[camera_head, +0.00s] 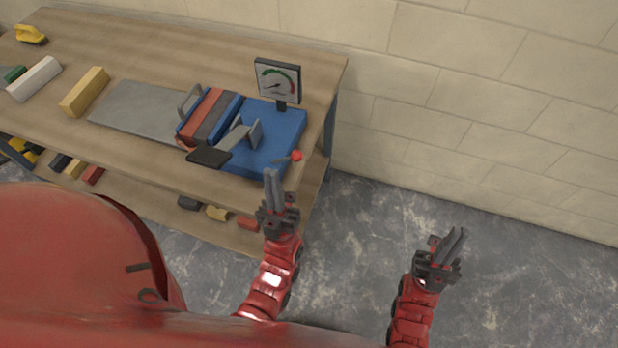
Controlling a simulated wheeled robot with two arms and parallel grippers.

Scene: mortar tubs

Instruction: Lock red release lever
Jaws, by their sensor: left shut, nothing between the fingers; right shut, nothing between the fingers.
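The red release lever shows as a small red knob (296,155) on a short grey arm at the front right corner of a blue scale base (284,128) on the workbench. My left gripper (271,176) is shut and empty, at the bench's front edge, a little below and left of the red knob in the picture and apart from it. My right gripper (456,240) is shut and empty, over the floor well to the right of the bench. The lever's pivot is too small to make out.
A dial gauge (278,81) stands behind the blue base. A red, grey and blue block with a handle (210,117) and a dark plate (208,157) sit left. A grey sheet (140,110) and yellow block (85,92) lie further left. Floor right of the workbench (170,45) is clear.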

